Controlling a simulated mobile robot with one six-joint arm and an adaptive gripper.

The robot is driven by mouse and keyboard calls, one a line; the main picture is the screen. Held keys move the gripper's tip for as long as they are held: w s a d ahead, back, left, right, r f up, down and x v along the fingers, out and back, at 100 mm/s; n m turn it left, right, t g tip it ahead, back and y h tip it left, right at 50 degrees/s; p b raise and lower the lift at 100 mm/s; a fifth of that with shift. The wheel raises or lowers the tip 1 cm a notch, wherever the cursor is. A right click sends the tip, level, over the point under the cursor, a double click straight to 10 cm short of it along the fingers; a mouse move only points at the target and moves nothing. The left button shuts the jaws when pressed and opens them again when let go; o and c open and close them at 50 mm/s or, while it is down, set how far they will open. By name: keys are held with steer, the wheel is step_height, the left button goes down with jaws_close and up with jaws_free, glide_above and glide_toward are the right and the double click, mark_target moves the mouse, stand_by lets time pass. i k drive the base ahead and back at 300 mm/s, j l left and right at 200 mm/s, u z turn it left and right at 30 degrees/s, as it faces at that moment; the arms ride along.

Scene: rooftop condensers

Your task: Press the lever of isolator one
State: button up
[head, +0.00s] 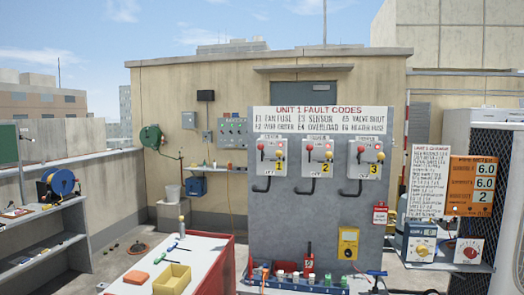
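Isolator one (272,155) is the leftmost of three light grey boxes on the grey panel (285,225) in the head view. It has a yellow tag with a 1. A small lever with a red knob (262,147) stands up at its left side. Isolator two (317,157) and isolator three (365,158) look alike, with yellow tags 2 and 3. Small lettering under the boxes appears to read OFF. I cannot make out my gripper in this view.
A fault code board (320,119) tops the panel. A blue rack (290,284) of small items stands at its foot, near a yellow box (348,243). A white-topped table (190,258) with a yellow bin (172,279) stands left. Gauges (421,250) stand right. The panel front looks unobstructed.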

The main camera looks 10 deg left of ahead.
mark_target(260, 146)
steer(key=i+j, duration=1.9)
steer(key=i, duration=0.15)
